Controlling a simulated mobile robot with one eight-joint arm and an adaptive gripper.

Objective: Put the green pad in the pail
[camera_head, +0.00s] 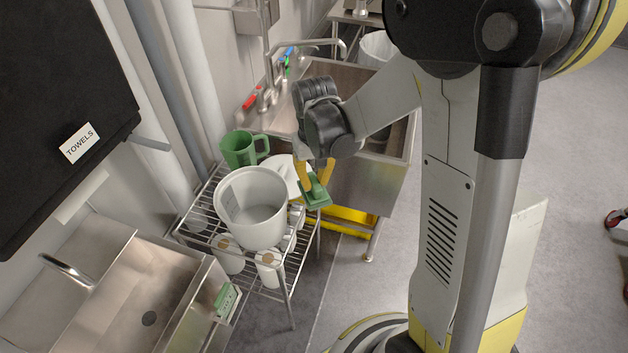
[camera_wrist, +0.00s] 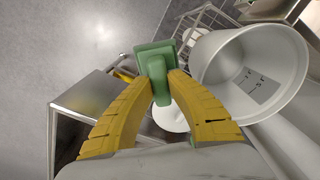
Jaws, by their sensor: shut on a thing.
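My gripper (camera_head: 318,178) has yellow fingers and is shut on the green pad (camera_head: 316,193). The pad also shows between the fingertips in the wrist view (camera_wrist: 154,62). The pail (camera_head: 252,205) is a white open tub on the wire rack. In the head view the pad is apart from the pail, to its right. In the wrist view the pail (camera_wrist: 250,75) lies to the right of the pad, and its visible inside looks empty apart from a grey marked label on the wall.
The wire rack (camera_head: 200,222) also holds a green jug (camera_head: 240,149) and a white round lid or plate (camera_head: 284,170) behind the pail. White containers (camera_head: 270,268) stand on its lower shelf. A steel sink (camera_head: 345,85) is behind; another basin (camera_head: 130,300) is at lower left.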

